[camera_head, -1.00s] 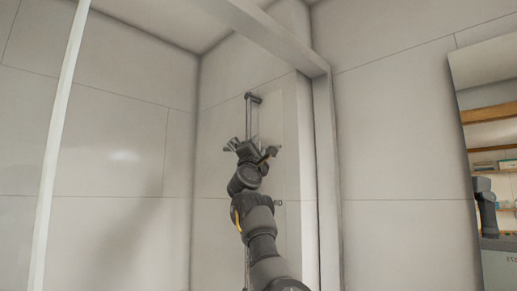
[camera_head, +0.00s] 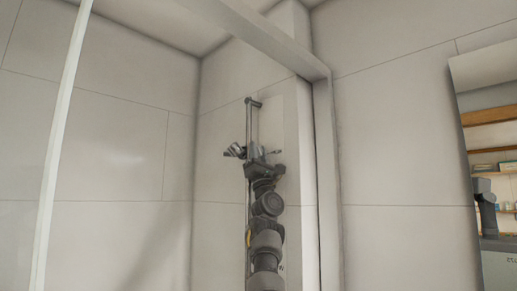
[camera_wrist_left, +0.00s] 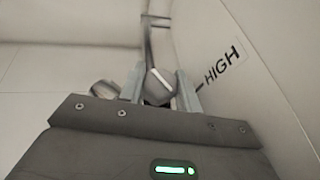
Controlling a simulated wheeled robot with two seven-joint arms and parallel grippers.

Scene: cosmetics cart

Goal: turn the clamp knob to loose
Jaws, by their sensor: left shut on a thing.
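The clamp knob (camera_wrist_left: 158,87) is a grey rounded piece between the fingers of my left gripper in the left wrist view. It sits in front of the metal rail (camera_wrist_left: 147,40). In the head view the vertical rail (camera_head: 249,122) stands on the shower wall, and a shower head (camera_head: 235,151) hangs from the holder at its left. My left gripper (camera_head: 259,158) reaches up from below to the holder and is shut on the knob, which is mostly hidden there. The knob's marking and exact turn angle cannot be read. My right gripper is not in view.
A "HIGH" label (camera_wrist_left: 222,65) is on the wall right of the rail in the left wrist view. A glass door edge (camera_head: 59,130) stands at left and a frame post (camera_head: 325,170) at right of the rail. A mirror (camera_head: 488,110) hangs at far right.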

